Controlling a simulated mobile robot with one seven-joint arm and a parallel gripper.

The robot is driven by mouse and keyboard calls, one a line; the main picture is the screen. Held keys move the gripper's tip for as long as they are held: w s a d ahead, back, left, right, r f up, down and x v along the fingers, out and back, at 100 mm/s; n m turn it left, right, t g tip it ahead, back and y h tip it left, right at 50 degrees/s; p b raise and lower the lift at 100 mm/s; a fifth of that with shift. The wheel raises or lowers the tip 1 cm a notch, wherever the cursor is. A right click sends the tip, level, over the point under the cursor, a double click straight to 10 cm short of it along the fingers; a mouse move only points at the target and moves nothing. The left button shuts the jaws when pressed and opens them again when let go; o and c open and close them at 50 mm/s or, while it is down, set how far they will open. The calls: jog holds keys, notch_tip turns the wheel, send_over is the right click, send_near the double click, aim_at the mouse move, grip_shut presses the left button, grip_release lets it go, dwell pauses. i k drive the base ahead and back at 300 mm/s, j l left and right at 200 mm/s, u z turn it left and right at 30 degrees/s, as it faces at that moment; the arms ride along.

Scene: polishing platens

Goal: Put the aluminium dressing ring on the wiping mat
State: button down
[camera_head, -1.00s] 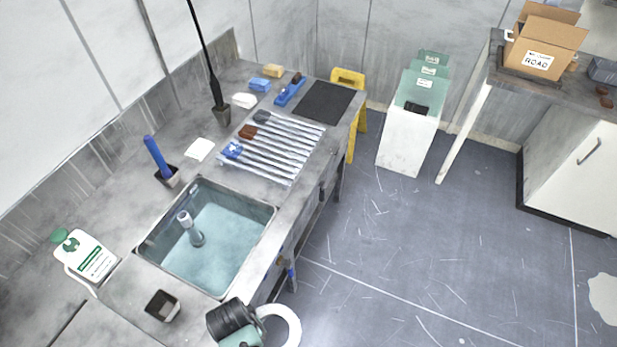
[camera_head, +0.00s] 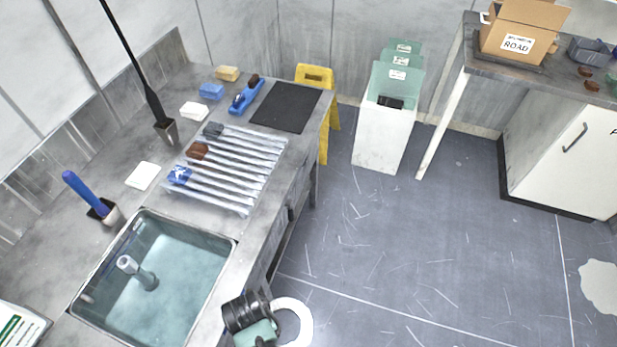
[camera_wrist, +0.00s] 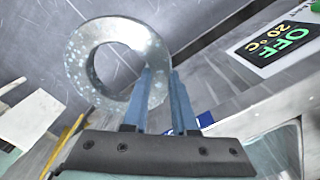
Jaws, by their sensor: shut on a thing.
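The aluminium dressing ring (camera_wrist: 77,62) is a pale grey speckled ring with a wide hole. It also shows in the head view as a white band (camera_head: 305,322) at the bottom, in front of the bench. My gripper (camera_wrist: 161,76) is shut on one side of its rim with two blue fingers, and the ring is held clear of any surface. In the head view my wrist covers the fingers. The wiping mat is most likely the flat black mat (camera_head: 287,107) at the far end of the bench, bare and well away from the ring.
A rack of several bars (camera_head: 228,168) lies between the mat and the sink (camera_head: 150,280). A blue brush-like tool (camera_head: 246,95) lies just left of the mat. A yellow stand (camera_head: 316,78) is behind it. The floor right of the bench is open.

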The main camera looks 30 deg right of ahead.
aim_at(287, 105)
jog(key=i+l+z, duration=0.2)
jog(key=i+l, duration=0.2)
jog(key=i+l+z, duration=0.2)
jog(key=i, duration=0.35)
jog(key=i+l+z, duration=0.25)
jog(key=i, duration=0.25)
jog(key=i+l+z, duration=0.2)
jog(key=i, duration=0.35)
